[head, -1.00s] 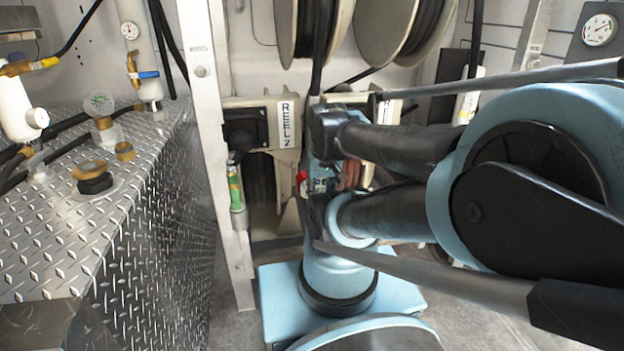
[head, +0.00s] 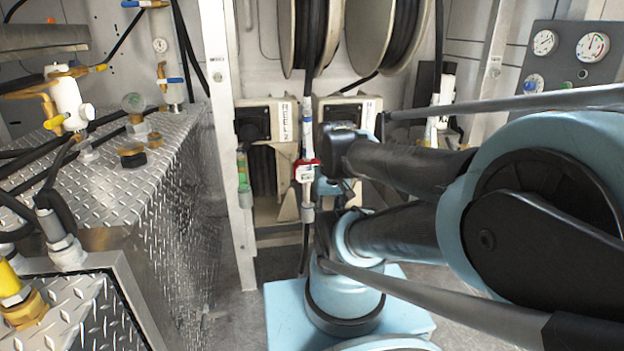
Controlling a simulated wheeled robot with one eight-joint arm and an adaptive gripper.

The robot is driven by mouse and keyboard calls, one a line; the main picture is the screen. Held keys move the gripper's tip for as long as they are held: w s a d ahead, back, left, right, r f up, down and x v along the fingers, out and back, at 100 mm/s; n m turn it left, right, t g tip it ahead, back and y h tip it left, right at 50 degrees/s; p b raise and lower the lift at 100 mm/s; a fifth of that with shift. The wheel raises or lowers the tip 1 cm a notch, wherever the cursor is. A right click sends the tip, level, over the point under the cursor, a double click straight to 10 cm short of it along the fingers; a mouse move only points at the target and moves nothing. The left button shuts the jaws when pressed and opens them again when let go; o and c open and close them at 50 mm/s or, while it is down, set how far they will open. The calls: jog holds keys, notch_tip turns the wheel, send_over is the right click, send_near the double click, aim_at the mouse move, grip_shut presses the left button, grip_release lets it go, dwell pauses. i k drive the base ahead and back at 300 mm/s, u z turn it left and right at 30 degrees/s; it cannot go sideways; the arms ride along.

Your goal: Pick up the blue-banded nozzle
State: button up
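A slim white hanging fitting (head: 306,140) with a blue band near its top and a red collar lower down hangs on a black hose in front of the reel housings; it may be the blue-banded nozzle, but I cannot be sure. My teal and black arm fills the right side of the head view, its black links ending just right of this fitting. My gripper cannot be made out; it is out of view or hidden behind the arm links. No hold on the fitting shows.
A diamond-plate bench (head: 170,165) with white and yellow fittings (head: 68,100) stands at left. A metal-edged box (head: 85,310) is at lower left. Two hose reels (head: 383,35) hang above. A gauge panel (head: 575,65) is at right. Bare floor shows left of my base.

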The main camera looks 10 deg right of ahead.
aim_at(306, 177)
jog(key=k, duration=0.25)
jog(key=u, duration=1.55)
jog(key=k, duration=1.85)
jog(key=z, duration=1)
jog(key=i, duration=1)
jog(key=u, duration=0.05)
